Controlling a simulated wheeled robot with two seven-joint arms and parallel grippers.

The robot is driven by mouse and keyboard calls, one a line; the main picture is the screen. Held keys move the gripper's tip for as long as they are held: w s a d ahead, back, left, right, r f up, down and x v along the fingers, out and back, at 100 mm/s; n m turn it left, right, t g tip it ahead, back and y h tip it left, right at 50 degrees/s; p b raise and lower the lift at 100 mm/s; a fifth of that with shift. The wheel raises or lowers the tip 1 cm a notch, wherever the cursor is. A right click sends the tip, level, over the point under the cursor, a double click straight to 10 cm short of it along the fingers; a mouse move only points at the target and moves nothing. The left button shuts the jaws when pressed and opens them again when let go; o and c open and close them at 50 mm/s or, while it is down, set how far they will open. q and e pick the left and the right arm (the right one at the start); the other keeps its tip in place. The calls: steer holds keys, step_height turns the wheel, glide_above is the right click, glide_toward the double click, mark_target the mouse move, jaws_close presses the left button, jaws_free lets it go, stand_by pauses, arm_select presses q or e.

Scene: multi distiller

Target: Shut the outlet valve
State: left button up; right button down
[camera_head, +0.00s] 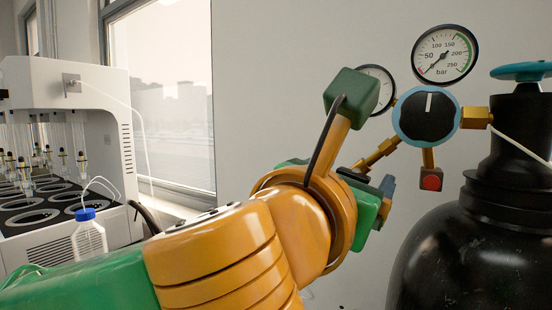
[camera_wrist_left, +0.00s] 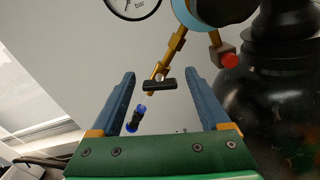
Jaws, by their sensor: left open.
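The outlet valve's black bar handle (camera_wrist_left: 160,85) sits on a brass outlet pipe (camera_wrist_left: 174,48) slanting down from the regulator. In the head view the handle (camera_head: 352,174) is partly hidden behind my left arm. My left gripper (camera_head: 385,190) is near the outlet, below the regulator. In the left wrist view my left gripper (camera_wrist_left: 160,76) is open, with one blue finger on each side of the handle and a gap on both sides. I cannot tell whether the fingertips reach the handle's depth. My right gripper is out of view.
A black gas cylinder (camera_head: 475,255) with a teal top valve (camera_head: 522,71) stands close on the right. The regulator's black knob (camera_head: 427,116), a red-tipped fitting (camera_head: 431,180) and a gauge (camera_head: 445,53) are above the gripper. A white distiller (camera_head: 95,110) and bottle (camera_head: 89,240) stand left.

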arm_select(q)
jaws_close()
steer(key=shift+f+m+b, duration=0.15)
steer(key=shift+m+b, duration=1)
steer(key=shift+m, duration=0.05)
steer(key=shift+m+b, duration=0.55)
steer(key=shift+m, duration=1.15)
jaws_free()
